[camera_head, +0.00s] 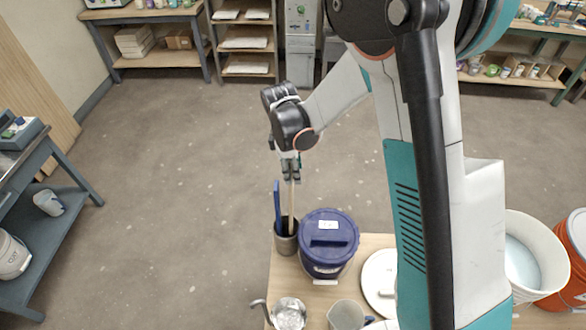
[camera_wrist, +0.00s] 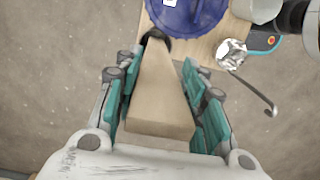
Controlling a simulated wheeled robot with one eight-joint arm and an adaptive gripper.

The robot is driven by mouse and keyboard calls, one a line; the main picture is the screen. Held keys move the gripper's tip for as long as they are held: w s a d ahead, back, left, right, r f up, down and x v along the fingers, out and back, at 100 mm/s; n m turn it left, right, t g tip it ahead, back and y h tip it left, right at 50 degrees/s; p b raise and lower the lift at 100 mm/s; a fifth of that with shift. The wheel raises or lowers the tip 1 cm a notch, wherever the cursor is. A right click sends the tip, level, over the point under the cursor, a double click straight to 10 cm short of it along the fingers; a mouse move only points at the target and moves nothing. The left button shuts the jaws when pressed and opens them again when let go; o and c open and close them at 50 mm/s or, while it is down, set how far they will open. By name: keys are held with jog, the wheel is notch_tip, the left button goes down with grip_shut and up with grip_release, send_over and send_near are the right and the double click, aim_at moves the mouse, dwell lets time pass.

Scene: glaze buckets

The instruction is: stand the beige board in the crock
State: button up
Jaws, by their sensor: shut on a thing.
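The beige board (camera_head: 291,203) is upright, with its lower end inside the grey crock (camera_head: 286,240) at the table's far left corner. My gripper (camera_head: 291,172) is above the crock and shut on the board's upper end. In the wrist view the board (camera_wrist: 160,90) lies between the two teal fingers (camera_wrist: 165,100) and runs down to the crock's dark mouth (camera_wrist: 155,35). A blue tool (camera_head: 277,205) also stands in the crock, left of the board. Whether the board touches the crock's bottom is hidden.
A blue lidded bucket (camera_head: 328,240) stands close to the crock's right side. A metal ladle (camera_head: 287,313), a pitcher (camera_head: 346,315) and a white lid (camera_head: 380,280) are nearer on the table (camera_head: 278,272). A white bucket (camera_head: 535,250) stands at right. Open floor lies left.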

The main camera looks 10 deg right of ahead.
notch_tip(320, 180, down, 11)
jog(key=b, duration=0.8)
jog(key=shift+b, duration=0.4)
dwell(1.5)
jog(key=o, duration=1.4)
jog(key=shift+c, duration=0.2)
jog(key=shift+f+b, duration=0.2)
jog(key=shift+b, duration=0.8)
jog(key=shift+c, duration=0.3)
jog(key=shift+b, duration=0.6)
notch_tip(320, 180, up, 10)
jog(key=a+p, duration=0.1)
jog(key=p, duration=0.5)
jog(key=shift+r, duration=0.15)
